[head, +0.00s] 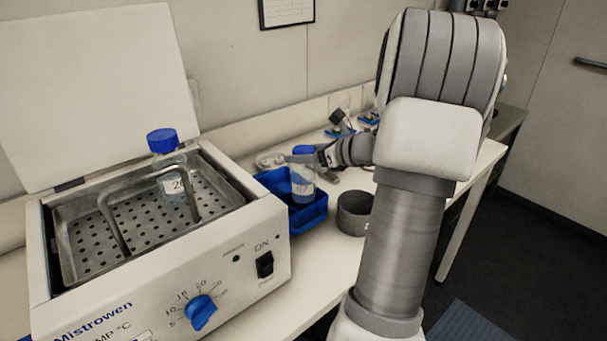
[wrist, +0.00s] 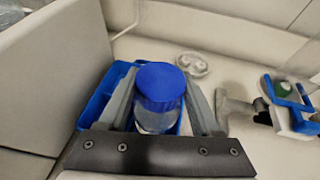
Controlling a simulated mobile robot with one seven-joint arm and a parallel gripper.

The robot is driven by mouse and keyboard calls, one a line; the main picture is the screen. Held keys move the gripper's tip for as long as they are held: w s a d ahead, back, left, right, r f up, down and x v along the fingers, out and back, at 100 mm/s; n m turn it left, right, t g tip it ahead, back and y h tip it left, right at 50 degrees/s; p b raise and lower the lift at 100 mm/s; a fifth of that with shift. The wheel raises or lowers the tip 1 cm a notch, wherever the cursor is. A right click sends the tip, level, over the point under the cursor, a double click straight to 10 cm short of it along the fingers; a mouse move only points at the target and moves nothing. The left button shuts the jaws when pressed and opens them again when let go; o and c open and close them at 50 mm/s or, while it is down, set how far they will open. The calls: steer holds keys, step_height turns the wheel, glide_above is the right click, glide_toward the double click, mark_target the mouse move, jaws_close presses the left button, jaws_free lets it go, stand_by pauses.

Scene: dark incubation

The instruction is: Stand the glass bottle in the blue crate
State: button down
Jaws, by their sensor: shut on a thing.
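The glass bottle (head: 303,185) is clear with a blue cap and a white label, and it stands about upright inside the blue crate (head: 309,218) in the head view. Its base is hidden behind the crate's front wall, so I cannot tell whether it touches the crate floor. My gripper (head: 305,158) is shut on the bottle near its cap, reaching in from the right. In the wrist view the blue cap (wrist: 160,86) sits between the two fingers of my gripper (wrist: 162,112), with the crate (wrist: 104,98) behind and below.
A water bath (head: 265,228) with an open lid stands left of the crate, with another blue-capped bottle (head: 172,175) inside. A grey metal pot (head: 354,213) stands right of the crate. A clear dish (head: 268,160) and blue-based items (head: 340,131) lie behind.

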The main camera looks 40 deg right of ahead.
mark_target(311, 167)
steer(key=shift+f+b, duration=1.55)
steer(key=shift+f, duration=0.45)
steer(key=shift+f, duration=0.15)
steer(key=shift+c, duration=0.4)
jaws_free()
steer(key=shift+r, duration=0.2)
steer(key=shift+s+d+r, duration=0.1)
steer(key=shift+s+r, duration=0.05)
steer(key=shift+s, duration=0.05)
steer(key=p+v, duration=0.1)
steer(key=v, duration=1)
steer(key=shift+s, duration=0.25)
